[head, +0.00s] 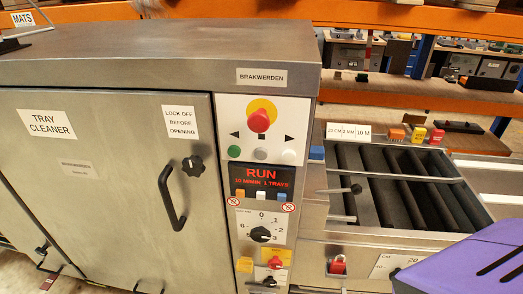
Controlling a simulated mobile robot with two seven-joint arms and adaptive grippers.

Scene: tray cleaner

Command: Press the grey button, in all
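The grey button (260,155) sits in the middle of a row on the white upper control panel (288,112) of the tray cleaner (110,170). A green button (233,152) is to its left and a whitish button (288,156) to its right. A red emergency knob (259,120) on a yellow base is above it. Just below, a dark display (262,178) reads RUN in red, with a smaller line under it. Nothing covers or touches the grey button. Neither of my grippers shows in the head view.
Below the display are small orange, white and blue keys, a black dial (260,234) and red and black switches. The cabinet door has a black handle (173,200). A roller conveyor (395,180) is at right. A purple slotted part (465,262) fills the lower right corner.

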